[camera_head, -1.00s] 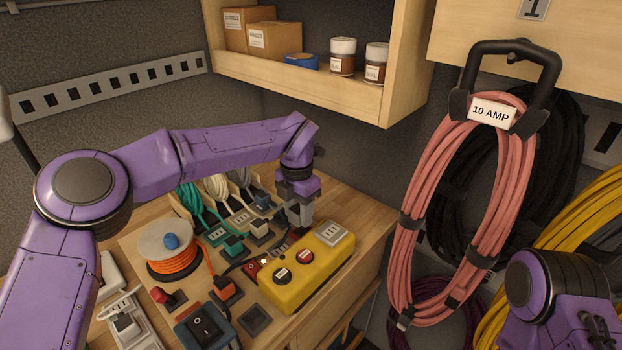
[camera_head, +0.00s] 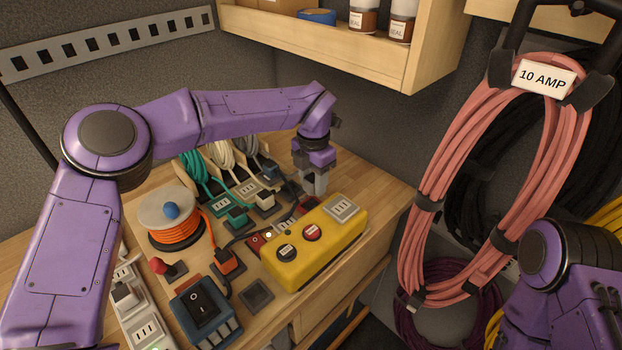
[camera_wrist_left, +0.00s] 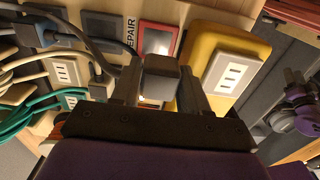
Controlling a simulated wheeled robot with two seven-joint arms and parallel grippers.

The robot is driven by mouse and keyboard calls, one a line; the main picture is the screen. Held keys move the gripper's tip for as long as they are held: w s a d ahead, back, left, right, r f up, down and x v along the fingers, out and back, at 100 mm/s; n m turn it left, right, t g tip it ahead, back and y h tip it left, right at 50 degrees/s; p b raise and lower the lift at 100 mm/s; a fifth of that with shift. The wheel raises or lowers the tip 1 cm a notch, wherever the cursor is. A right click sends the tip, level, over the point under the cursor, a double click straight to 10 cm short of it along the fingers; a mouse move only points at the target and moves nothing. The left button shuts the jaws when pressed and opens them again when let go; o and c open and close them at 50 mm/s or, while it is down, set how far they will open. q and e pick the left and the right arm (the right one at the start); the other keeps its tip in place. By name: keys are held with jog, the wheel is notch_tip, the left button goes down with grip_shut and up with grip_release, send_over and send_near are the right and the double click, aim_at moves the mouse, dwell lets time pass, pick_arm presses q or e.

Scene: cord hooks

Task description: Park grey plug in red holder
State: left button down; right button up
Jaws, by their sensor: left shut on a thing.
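My left gripper (camera_head: 314,188) is above the bench, beside the back end of the yellow box. In the left wrist view its two fingers (camera_wrist_left: 158,92) are shut on the grey plug (camera_wrist_left: 160,68), a blocky grey piece between the fingertips. The red holder (camera_wrist_left: 157,38), a red-rimmed square with a grey inside, lies just beyond the plug in that view. The plug appears apart from it, but its exact height above the bench is hard to tell. In the head view the plug is mostly hidden by the gripper. My right arm shows at the lower right; its gripper is out of frame.
The yellow box (camera_head: 318,246) with buttons and a grey socket stands close beside the holder. Teal cords (camera_head: 195,172), other plugs and an orange cord reel (camera_head: 172,218) crowd the bench. A pink cord coil (camera_head: 440,200) hangs at the right.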

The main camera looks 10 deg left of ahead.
aim_at(312, 193)
pick_arm(q)
jog(key=f, duration=0.1)
jog(key=w+f+b, duration=0.1)
jog(key=f, duration=0.1)
jog(key=shift+w+a, duration=0.15)
jog(key=shift+w, duration=0.15)
jog(key=shift+s+a+f+b, duration=0.1)
jog(key=shift+s+f+b, duration=0.15)
jog(key=shift+b, duration=0.35)
jog(key=shift+s+f+b, duration=0.45)
jog(key=shift+s+b, duration=0.05)
jog(key=shift+b, duration=0.15)
jog(key=shift+w+f, duration=0.1)
jog(key=shift+f, duration=0.2)
jog(key=shift+w+f, duration=0.3)
jog(key=shift+w, duration=0.05)
jog(key=shift+s+r, duration=0.2)
jog(key=shift+s, duration=0.05)
pick_arm(e)
notch_tip(312, 193, down, 4)
jog(key=shift+w+a+f, duration=0.1)
jog(key=shift+f, duration=0.1)
pick_arm(q)
jog(key=shift+w+f, duration=0.1)
jog(key=shift+w, duration=0.05)
pick_arm(e)
jog(key=shift+w, duration=0.15)
jog(key=shift+r, duration=0.2)
